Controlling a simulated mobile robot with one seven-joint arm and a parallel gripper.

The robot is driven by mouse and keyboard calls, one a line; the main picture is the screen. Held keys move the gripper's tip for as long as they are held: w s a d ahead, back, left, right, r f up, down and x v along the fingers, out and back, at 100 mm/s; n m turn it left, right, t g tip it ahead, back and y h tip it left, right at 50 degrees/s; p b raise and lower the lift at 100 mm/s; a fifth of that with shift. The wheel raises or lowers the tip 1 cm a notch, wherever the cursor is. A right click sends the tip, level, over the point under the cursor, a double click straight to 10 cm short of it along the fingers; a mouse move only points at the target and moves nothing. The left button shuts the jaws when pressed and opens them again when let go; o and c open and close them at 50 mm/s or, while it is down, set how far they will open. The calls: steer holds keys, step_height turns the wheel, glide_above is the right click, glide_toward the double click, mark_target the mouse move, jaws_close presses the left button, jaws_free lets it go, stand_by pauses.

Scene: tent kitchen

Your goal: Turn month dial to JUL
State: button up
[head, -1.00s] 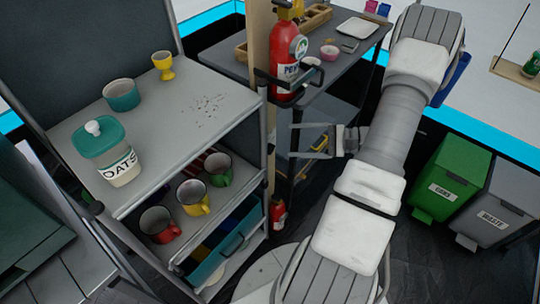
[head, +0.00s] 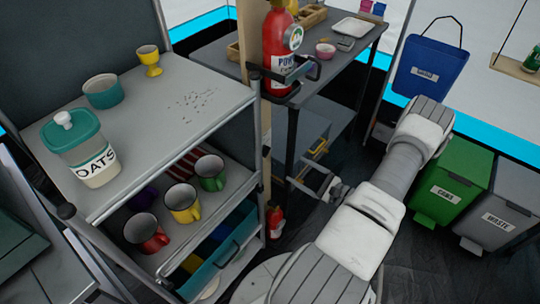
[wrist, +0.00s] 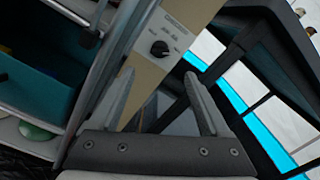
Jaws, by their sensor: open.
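A black round dial (wrist: 159,48) sits on a beige panel (wrist: 172,28) in the wrist view. Small lettering is beside it, too blurred to read, so I cannot tell which month it points to. In the head view only a narrow part of what seems to be the same beige panel (head: 256,35) shows, and the dial is hidden. My gripper (wrist: 158,85) is open and empty, with the dial beyond its fingertips, between them in the picture and not touched. In the head view my gripper (head: 305,178) is low, right of the shelf rack.
A grey shelf rack (head: 160,110) with an oats jar (head: 85,155) and several cups stands left. A red extinguisher (head: 279,50) is mounted above my gripper. A grey table (head: 340,62) stands behind. Green (head: 452,180) and grey (head: 508,205) bins stand right.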

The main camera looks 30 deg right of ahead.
mark_target(268, 153)
steer(key=b+x, duration=0.2)
steer(key=x, duration=1)
jaws_close()
